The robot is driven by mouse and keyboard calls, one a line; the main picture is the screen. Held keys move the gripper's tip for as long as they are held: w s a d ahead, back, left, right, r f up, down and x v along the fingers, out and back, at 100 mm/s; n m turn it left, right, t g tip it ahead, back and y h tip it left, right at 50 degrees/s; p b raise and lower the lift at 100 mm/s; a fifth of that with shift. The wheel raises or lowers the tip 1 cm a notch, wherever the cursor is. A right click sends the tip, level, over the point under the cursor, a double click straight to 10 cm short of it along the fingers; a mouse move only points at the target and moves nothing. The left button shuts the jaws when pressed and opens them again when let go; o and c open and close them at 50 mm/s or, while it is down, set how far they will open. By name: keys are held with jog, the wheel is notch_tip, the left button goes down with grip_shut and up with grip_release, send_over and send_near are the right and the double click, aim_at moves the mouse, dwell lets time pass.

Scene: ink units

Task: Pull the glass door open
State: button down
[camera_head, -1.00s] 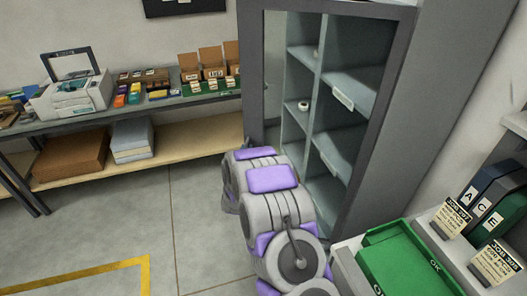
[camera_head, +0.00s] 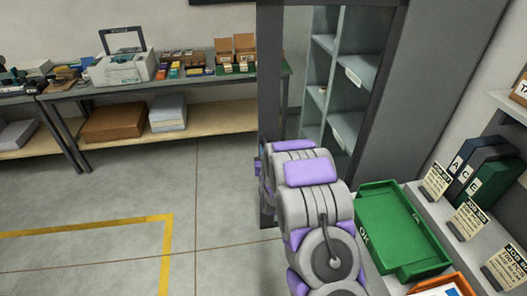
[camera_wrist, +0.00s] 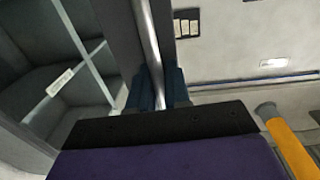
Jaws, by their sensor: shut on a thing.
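The tall grey cabinet (camera_head: 432,95) stands at the centre right in the head view, with pale shelves (camera_head: 352,75) showing inside. The glass door's dark frame (camera_head: 270,75) stands upright at its left side. In the wrist view a silver bar handle (camera_wrist: 147,35) runs along a dark frame strip, with cabinet compartments (camera_wrist: 60,85) to its left. My gripper (camera_wrist: 161,92) has its dark blue fingers on both sides of the handle, shut on it. In the head view my arm hides the gripper and handle. How far the door stands open is hard to tell.
A green tray (camera_head: 429,262) and upright binders (camera_head: 462,160) on a bench are close at the right of my arm. A long table (camera_head: 205,82) with a printer (camera_head: 123,68) runs along the back wall. Grey floor (camera_head: 110,190) with a yellow line is clear at the left.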

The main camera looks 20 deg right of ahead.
jog(key=shift+s+r, duration=0.1)
jog(key=shift+s, duration=0.1)
jog(key=c, duration=1.3)
grip_release()
jog(key=shift+c, duration=0.2)
